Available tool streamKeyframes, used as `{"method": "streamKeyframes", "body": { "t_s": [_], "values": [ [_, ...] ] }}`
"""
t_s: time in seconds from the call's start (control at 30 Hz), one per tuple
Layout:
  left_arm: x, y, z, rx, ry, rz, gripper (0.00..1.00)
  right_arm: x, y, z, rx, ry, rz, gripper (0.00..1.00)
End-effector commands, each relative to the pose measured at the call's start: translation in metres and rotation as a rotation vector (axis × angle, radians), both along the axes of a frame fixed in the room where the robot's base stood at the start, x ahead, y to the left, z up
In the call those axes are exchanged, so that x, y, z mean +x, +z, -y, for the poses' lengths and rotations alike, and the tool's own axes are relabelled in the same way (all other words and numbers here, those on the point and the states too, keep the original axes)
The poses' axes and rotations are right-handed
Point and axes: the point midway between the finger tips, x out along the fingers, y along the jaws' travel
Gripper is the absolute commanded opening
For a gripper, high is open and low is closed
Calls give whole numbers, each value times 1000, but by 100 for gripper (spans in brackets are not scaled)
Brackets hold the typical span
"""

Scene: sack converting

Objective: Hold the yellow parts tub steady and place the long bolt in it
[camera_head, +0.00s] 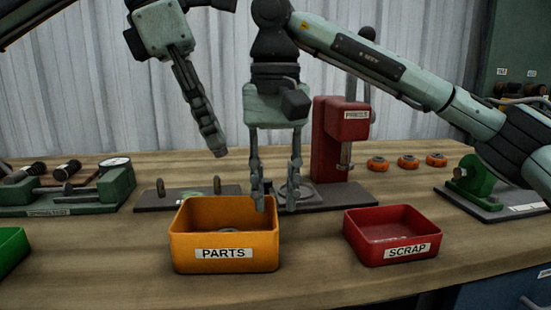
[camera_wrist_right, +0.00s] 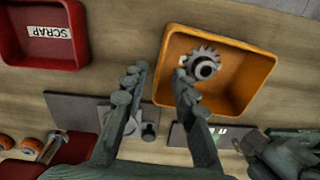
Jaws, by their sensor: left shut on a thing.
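The yellow parts tub (camera_head: 187,245) stands upright on the bench, labelled PARTS. It also shows in the right wrist view (camera_wrist_right: 262,62), with a toothed grey gear inside. My right gripper (camera_head: 272,203) points down at the tub's right rear corner, open. In the right wrist view its fingers (camera_wrist_right: 160,85) are apart, one overlapping the tub in the picture; I cannot tell whether it touches. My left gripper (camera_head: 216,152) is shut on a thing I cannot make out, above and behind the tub. I cannot pick out the long bolt with certainty.
A red SCRAP tray (camera_head: 436,232) stands right of the tub. A red press (camera_head: 327,140) is behind my right gripper. A pegged dark plate (camera_head: 152,199) lies behind the tub, with a green fixture (camera_head: 117,187) farther left. Several orange rollers (camera_head: 407,161) sit at the back right.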

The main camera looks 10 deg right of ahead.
Motion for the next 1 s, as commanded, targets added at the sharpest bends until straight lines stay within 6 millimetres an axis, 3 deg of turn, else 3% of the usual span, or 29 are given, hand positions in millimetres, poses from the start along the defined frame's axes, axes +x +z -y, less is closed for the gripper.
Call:
{"method": "streamKeyframes", "body": {
  "t_s": [0.1, 0.3, 0.7, 0.93, 1.0],
  "values": [
    [0, 0, 0, 0, 0, 0, 0, 0, -22, 1, -1, 0, -1, 28],
    [0, 0, 0, 0, 0, 0, 0, 0, -45, 1, -1, -1, 0, 28],
    [0, 0, 0, 0, 0, 0, 0, 0, -52, 0, 1, -1, 1, 28],
    [0, 0, 0, 0, 0, 0, 0, 0, -52, 0, 1, -1, 1, 0],
    [0, 0, 0, 0, 0, 0, 0, 0, -52, 0, 1, -1, 1, 0]
  ]
}}
